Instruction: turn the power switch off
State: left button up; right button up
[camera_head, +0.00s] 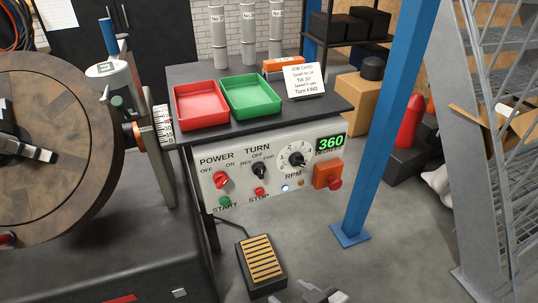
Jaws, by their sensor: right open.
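The power switch (220,181) is a red rotary knob at the left of the light control panel (218,156). OFF is printed at its upper left and ON at its upper right. Its pointer is too small to read surely. My right gripper (323,293) is at the bottom edge of the head view, low in front of the panel and well apart from the switch. Its fingers are apart and empty. My left gripper cannot be made out in this view.
The panel also has a black TURN knob (260,171), RPM dial (297,159), START button (225,202), STOP button (259,192) and an orange emergency-stop box (327,175). A large wooden disc (85,180) stands left. A foot pedal (262,262) and blue post (381,130) flank open floor.

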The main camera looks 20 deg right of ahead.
aim_at(220, 177)
jog(key=z, duration=0.05)
jog(key=k, duration=1.05)
jog(key=u, duration=0.95)
jog(key=i, duration=0.85)
jog(key=z, duration=0.4)
